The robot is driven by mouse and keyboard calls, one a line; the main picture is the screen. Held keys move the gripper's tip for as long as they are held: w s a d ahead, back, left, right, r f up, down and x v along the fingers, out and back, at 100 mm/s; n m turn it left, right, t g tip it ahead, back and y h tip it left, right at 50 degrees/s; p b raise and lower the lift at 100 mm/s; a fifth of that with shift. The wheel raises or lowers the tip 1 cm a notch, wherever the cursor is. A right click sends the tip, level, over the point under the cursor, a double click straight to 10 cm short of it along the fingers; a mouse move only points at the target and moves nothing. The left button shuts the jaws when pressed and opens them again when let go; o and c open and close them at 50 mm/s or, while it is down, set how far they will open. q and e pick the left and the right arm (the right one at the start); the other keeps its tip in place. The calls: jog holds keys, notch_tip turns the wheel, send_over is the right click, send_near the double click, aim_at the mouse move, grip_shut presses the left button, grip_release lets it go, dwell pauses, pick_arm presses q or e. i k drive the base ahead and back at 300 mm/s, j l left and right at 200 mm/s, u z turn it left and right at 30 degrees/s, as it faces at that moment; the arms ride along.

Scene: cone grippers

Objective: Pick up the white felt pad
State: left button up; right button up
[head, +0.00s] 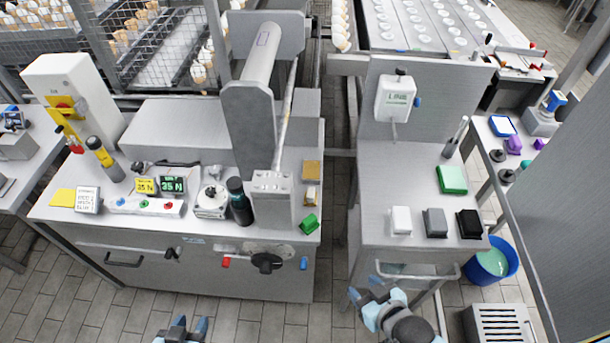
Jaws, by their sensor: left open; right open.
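The white felt pad (401,220) lies on the front part of the right-hand steel table (385,176), leftmost in a row with a grey pad (435,222) and a black pad (469,223). My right gripper (364,286) is open and empty, in front of and below the table's front edge, nearer to me than the white pad and slightly left of it. My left gripper (191,325) is open at the bottom edge of the view, in front of the left machine bench and far from the pad. Nothing covers the white pad.
A green pad (452,179) lies behind the row. A handle bar (418,273) juts from the table's front. A blue bucket (490,262) stands at its right. The left bench (130,220) holds a machine and several small items. The table is clear behind the white pad.

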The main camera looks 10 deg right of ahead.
aim_at(310, 196)
jog(key=k+j, duration=0.1)
jog(key=j, duration=0.3)
jog(key=k+j, duration=0.1)
jog(key=j, duration=0.35)
jog(key=j+z, duration=0.1)
jog(key=j, duration=0.3)
jog(key=k, duration=0.1)
